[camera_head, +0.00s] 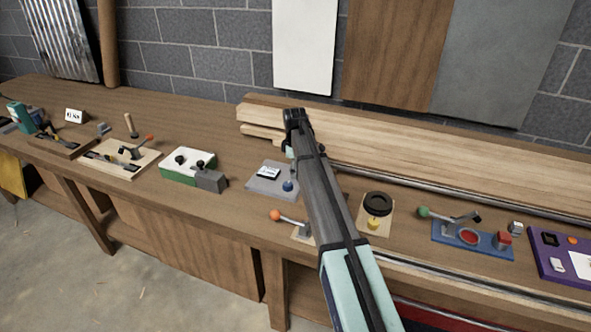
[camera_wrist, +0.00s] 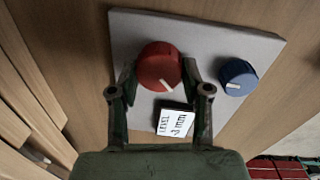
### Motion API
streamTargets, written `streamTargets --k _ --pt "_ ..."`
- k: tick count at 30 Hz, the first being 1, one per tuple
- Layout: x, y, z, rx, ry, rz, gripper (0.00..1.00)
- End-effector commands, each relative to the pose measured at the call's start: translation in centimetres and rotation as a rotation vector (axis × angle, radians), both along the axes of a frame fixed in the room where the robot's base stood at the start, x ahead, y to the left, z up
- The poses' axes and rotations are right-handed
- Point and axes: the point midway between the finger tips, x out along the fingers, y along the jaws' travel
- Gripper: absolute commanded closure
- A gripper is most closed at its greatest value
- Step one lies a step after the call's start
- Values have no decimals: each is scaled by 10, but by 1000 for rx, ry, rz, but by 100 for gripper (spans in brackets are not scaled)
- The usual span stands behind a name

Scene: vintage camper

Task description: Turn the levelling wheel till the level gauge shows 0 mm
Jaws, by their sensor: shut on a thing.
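A grey panel (camera_wrist: 215,38) carries a red round knob (camera_wrist: 158,67) with a white pointer mark, a blue knob (camera_wrist: 238,77) and a small white level gauge (camera_wrist: 175,123). The gauge reads "LEVEL" and what looks like 3 mm; its sign is hard to make out. My gripper (camera_wrist: 160,70) is shut on the red knob, one finger on each side of it. In the head view the panel (camera_head: 262,187), gauge (camera_head: 268,172) and blue knob (camera_head: 288,186) show left of my arm. The red knob is hidden there.
Left on the workbench are a green-and-white box (camera_head: 190,165) and a board with an orange-tipped lever (camera_head: 128,157). A lever with an orange ball (camera_head: 275,215) stands close in front of the panel. Timber planks (camera_head: 400,160) lie behind. A black ring (camera_head: 379,202) is right.

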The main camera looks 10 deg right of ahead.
Motion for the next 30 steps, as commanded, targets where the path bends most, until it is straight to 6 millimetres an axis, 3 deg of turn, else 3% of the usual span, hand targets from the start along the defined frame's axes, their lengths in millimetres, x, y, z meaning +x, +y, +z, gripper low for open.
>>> streamTargets --k 11,30 --pt "0 0 -2 1 4 -239 87" --pt "2 -1 -2 0 5 -846 87"
